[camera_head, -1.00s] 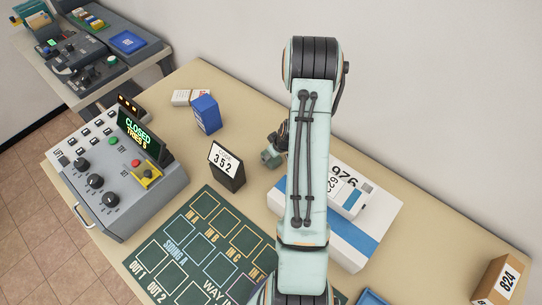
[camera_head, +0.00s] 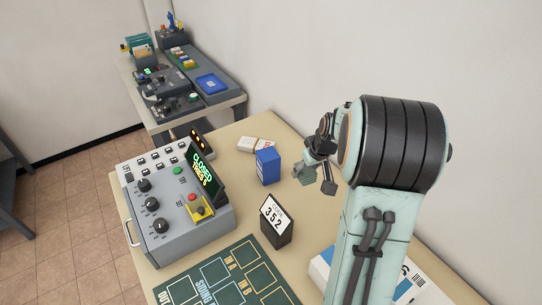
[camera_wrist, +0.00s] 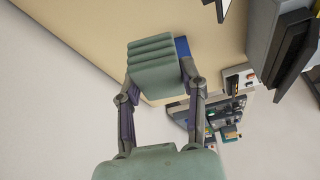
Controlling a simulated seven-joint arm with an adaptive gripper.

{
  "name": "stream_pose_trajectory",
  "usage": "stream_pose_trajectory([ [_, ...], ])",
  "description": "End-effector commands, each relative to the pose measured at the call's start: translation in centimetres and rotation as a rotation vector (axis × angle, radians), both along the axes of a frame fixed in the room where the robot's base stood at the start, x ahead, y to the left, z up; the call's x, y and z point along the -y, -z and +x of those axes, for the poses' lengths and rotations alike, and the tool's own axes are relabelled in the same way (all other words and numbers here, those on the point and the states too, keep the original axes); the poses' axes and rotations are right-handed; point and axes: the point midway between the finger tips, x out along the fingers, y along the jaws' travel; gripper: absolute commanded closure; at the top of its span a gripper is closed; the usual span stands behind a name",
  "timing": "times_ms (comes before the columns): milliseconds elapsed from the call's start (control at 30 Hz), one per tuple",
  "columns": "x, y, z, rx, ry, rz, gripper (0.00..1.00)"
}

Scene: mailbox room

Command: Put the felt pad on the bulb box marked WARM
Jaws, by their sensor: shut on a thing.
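My gripper (camera_head: 314,168) is in the air, to the right of a small blue box (camera_head: 267,166). In the wrist view its jaws (camera_wrist: 157,66) are shut, with a ridged green block at their ends. The thing in the jaws is hard to tell from the fingers, and I cannot identify it as the felt pad. The blue box stands upright on the table, and partly shows behind the jaws in the wrist view (camera_wrist: 182,47). A low white box with red marks (camera_head: 256,145) lies behind it. I can read WARM on neither box.
A control console (camera_head: 175,210) with a CLOSED display stands at the left. A dark sign reading 352 (camera_head: 276,219) stands in front of my gripper. A green marked mat (camera_head: 230,280) lies in front. A white parcel (camera_head: 322,268) is partly hidden by my arm.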

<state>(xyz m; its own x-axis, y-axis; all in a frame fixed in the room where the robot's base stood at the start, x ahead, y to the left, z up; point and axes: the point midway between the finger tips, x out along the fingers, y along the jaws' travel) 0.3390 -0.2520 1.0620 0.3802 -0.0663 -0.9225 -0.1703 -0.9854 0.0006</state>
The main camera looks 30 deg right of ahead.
Motion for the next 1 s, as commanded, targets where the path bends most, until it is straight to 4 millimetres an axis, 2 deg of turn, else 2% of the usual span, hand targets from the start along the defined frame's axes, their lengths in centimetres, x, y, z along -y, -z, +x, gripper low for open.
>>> stream_pose_trajectory([
  [33,-0.8,-1.7,1.5,0.006,-0.034,-0.006,0.82],
  [133,-2.4,-4.1,3.7,0.004,-0.095,-0.004,0.82],
  [233,-3.9,-5.6,5.1,0.002,-0.140,-0.002,0.82],
  [333,-4.6,-5.8,5.9,0.000,-0.165,-0.001,0.82],
  [467,-3.9,-4.6,8.1,-0.003,-0.172,0.003,0.82],
  [700,-0.9,-1.6,13.9,-0.003,-0.170,0.003,0.82],
  [900,0.5,2.3,16.7,-0.003,-0.170,0.003,0.82],
  [1000,0.9,3.1,17.5,0.000,-0.171,0.001,0.82],
])
